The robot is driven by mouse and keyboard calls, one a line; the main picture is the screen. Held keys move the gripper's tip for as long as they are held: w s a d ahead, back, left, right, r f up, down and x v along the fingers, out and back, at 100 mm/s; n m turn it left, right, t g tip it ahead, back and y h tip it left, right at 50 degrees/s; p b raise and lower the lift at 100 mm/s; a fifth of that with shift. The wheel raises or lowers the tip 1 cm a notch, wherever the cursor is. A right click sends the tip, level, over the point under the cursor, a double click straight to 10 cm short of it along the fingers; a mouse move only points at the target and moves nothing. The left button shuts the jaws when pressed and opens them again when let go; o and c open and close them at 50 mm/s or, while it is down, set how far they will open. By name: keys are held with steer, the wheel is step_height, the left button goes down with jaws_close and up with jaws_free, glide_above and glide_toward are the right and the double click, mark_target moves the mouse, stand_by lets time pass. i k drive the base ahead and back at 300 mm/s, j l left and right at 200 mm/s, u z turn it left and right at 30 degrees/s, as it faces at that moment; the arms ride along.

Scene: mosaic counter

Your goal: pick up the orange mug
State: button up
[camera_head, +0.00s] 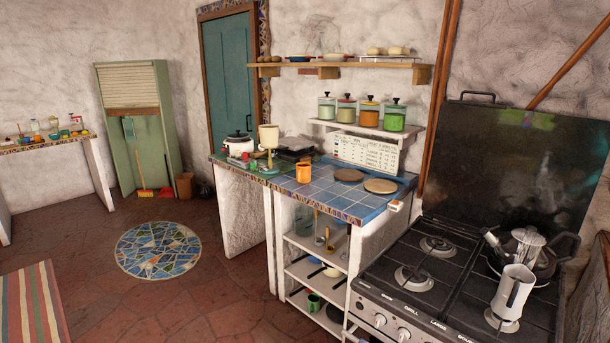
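The orange mug (303,173) stands upright on the blue-tiled counter (325,192), near its left end where it meets a green-topped section. No other thing hides it in the head view. My gripper and arm do not show in this view.
Two round brown boards (380,186) lie on the counter right of the mug. A white cooker (239,144) and a blender-like appliance (268,140) stand left and behind. A shelf of lidded jars (368,114) hangs above. Floor at left is open.

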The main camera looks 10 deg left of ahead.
mark_target(303, 169)
steer(key=i+j+z, duration=0.1)
steer(key=j, duration=0.25)
steer(key=i+j+z, duration=0.1)
steer(key=i+j, duration=0.25)
steer(key=i+j+z, duration=0.1)
steer(key=j, duration=0.25)
steer(key=i+j+z, duration=0.1)
steer(key=i+j, duration=0.15)
steer(key=i+j+z, duration=0.1)
steer(key=j, duration=0.4)
steer(key=i+j+z, duration=0.2)
steer(key=j, duration=0.8)
steer(key=i+j+z, duration=0.15)
steer(key=j, duration=0.85)
steer(key=i+j+z, duration=0.2)
steer(key=j, duration=0.85)
steer(key=k+l, duration=0.05)
steer(key=k, duration=0.05)
